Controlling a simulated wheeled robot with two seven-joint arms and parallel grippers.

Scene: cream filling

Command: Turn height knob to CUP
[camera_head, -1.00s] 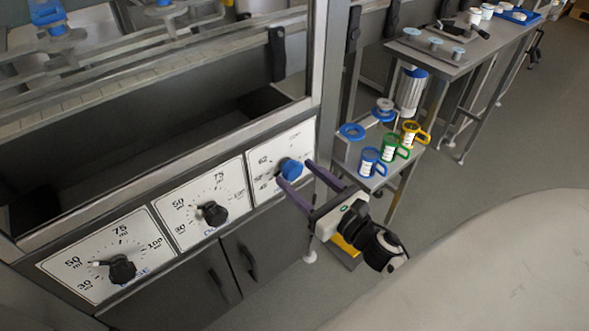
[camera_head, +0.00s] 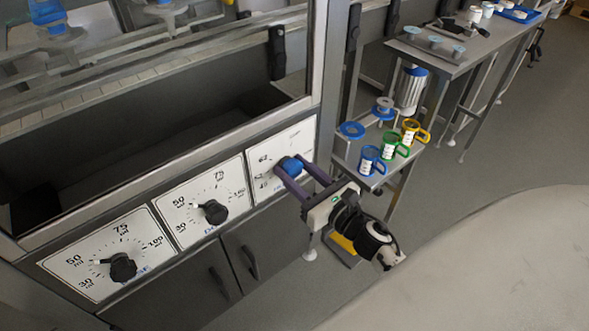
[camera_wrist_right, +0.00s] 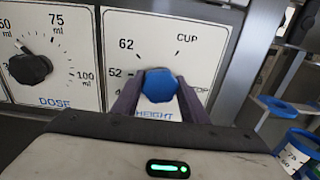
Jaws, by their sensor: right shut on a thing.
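The blue height knob (camera_head: 291,165) sits on the rightmost white dial panel of the machine. In the right wrist view the knob (camera_wrist_right: 160,86) is above the word HEIGHT, with marks 52, 62, CUP and STOP around it. The CUP mark (camera_wrist_right: 187,38) is at its upper right. My right gripper (camera_head: 293,171) is shut on the knob, one purple finger on each side; its fingers (camera_wrist_right: 160,95) also show in the right wrist view. Where the knob's pointer stands cannot be told. My left gripper is not in view.
Two panels with black knobs (camera_head: 212,211) (camera_head: 122,267) lie to the left. A side table (camera_head: 345,153) at right holds blue, green and yellow mugs (camera_head: 371,160). Cabinet doors (camera_head: 215,290) are below the panels. Open floor (camera_head: 480,165) lies to the right.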

